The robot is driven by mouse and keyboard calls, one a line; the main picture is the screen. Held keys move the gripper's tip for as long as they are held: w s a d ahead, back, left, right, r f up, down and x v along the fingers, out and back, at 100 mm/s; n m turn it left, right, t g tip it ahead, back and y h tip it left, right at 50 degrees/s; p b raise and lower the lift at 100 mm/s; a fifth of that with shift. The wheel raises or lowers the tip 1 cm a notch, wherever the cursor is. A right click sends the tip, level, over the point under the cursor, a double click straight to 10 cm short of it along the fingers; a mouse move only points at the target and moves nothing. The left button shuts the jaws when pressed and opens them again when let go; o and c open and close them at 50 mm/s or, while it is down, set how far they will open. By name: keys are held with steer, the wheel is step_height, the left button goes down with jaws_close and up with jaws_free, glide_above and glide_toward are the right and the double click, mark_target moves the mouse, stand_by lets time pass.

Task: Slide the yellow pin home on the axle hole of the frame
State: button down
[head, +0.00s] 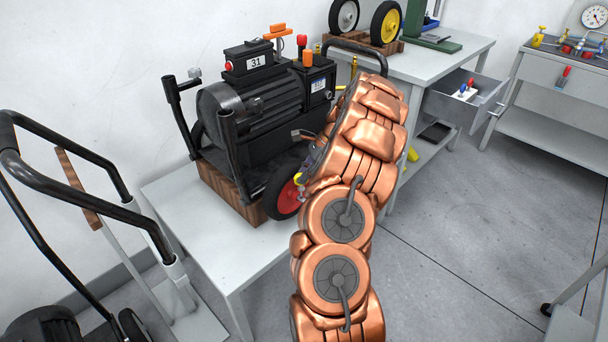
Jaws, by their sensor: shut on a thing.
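The frame (228,130) is a black machine frame carrying a motor on a wooden block, with a red wheel (281,203) at its near right corner. A small yellow piece, apparently the yellow pin (298,178), shows at the wheel's upper right edge, beside my arm. My gripper (302,186) is mostly hidden by my copper-coloured arm and is shut on the pin. The axle hole is hidden, so I cannot tell whether the pin touches it or how it lines up.
The frame stands on a grey table (190,205). Behind it, a bench (440,62) holds two wheels (385,24) on a wooden rack and has an open drawer (465,100). A black-handled trolley (75,200) stands at left. The floor (480,215) at right is clear.

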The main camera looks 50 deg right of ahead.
steer(key=shift+f, duration=0.3)
steer(key=shift+f+b, duration=0.8)
steer(key=shift+f, duration=0.65)
steer(key=c, duration=1.1)
jaws_free()
steer(key=shift+o, duration=0.2)
steer(key=v, duration=1.2)
